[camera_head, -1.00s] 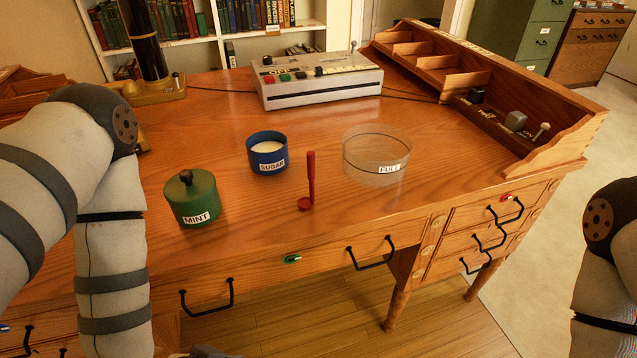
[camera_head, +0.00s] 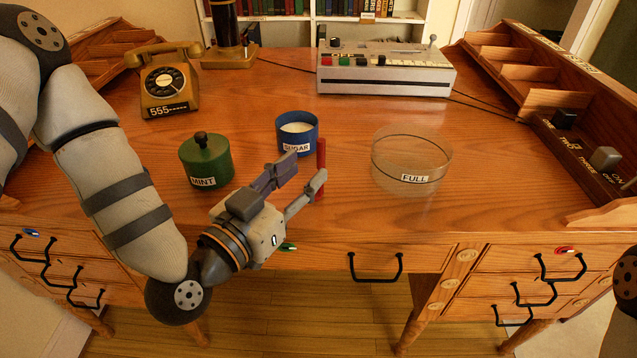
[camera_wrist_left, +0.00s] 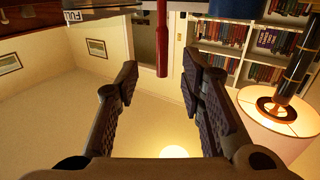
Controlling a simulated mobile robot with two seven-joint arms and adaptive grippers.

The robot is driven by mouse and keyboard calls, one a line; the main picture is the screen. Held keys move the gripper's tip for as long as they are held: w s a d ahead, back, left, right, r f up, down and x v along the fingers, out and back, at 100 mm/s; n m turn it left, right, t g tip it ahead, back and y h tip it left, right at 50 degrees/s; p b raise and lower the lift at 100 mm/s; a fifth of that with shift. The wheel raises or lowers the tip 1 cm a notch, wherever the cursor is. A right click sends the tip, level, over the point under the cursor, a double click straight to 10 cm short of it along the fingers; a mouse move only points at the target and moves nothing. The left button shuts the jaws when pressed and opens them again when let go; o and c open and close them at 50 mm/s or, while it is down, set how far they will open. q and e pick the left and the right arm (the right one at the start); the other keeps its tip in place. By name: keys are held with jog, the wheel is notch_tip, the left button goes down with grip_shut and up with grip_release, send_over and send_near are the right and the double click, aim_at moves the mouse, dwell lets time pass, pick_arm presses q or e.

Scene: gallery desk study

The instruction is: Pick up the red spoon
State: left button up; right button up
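The red spoon (camera_head: 321,168) stands upright on the desk, between the blue sugar pot and the clear bowl; its lower part is hidden behind my left gripper. My left gripper (camera_head: 302,178) is open, its two fingers apart and pointing toward the spoon. In the left wrist view the spoon's red handle (camera_wrist_left: 162,45) hangs into the top of the picture, beyond the fingertips and between their lines. The fingers (camera_wrist_left: 158,80) there hold nothing. My right gripper is not in view; only a bit of my right arm shows at the right edge.
The blue sugar pot (camera_head: 297,133) stands just behind the gripper, the green mint pot (camera_head: 206,162) to its left. The clear bowl (camera_head: 411,168) labelled FULL is to the right. A telephone (camera_head: 168,80) and a grey switch box (camera_head: 386,78) are farther back. The desk's front middle is clear.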

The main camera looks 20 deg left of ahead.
aim_at(319, 155)
pick_arm(q)
jog(key=x, duration=0.6)
jog(key=shift+w+r, duration=0.15)
jog(key=shift+w, duration=0.15)
grip_shut()
